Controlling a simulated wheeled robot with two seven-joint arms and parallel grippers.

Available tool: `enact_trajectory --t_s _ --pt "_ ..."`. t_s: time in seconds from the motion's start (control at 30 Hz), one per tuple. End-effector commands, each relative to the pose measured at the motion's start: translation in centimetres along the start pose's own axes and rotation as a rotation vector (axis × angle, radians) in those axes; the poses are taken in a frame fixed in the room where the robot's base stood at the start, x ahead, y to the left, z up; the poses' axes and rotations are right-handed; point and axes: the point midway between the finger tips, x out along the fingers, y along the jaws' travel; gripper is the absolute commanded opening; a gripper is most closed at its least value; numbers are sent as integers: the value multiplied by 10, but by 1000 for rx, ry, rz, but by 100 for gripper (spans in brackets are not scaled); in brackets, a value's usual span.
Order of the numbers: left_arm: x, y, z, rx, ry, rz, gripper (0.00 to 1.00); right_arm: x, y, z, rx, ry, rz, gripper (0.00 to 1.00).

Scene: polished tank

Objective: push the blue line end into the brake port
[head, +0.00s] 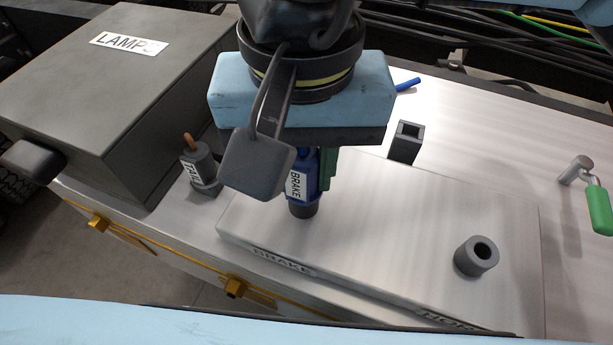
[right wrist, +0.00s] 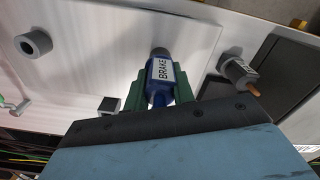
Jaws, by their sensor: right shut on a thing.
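The blue line end (head: 307,178), with a white BRAKE label, hangs roughly upright in my right gripper (head: 318,165). In the right wrist view the line end (right wrist: 161,84) sits between the green fingers of the gripper (right wrist: 159,93), which are shut on it. Its lower end is a dark grey nose, over the metal plate near the BRAKE label (head: 283,262). The brake port itself is not clearly visible; the line end seems to hide it. I cannot tell whether the nose touches or enters it. My left gripper is not in view.
A second round port (head: 477,255) stands open near the HORN label. A square dark socket (head: 405,142) stands behind. A TAIL connector (head: 200,168) and the large LAMPS box (head: 110,75) are at left. A green-handled part (head: 599,208) hangs at far right. The plate (head: 390,240) between is clear.

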Motion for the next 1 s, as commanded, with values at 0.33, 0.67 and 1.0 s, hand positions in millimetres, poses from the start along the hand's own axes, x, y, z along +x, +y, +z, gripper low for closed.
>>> enact_trajectory --t_s 0.33,0.67,1.0 --pt "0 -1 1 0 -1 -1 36 2 0 0 -1 -2 2 0" --pt "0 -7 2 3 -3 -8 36 3 0 0 -1 -2 1 50" --pt "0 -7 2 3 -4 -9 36 2 0 0 -1 -1 1 68"
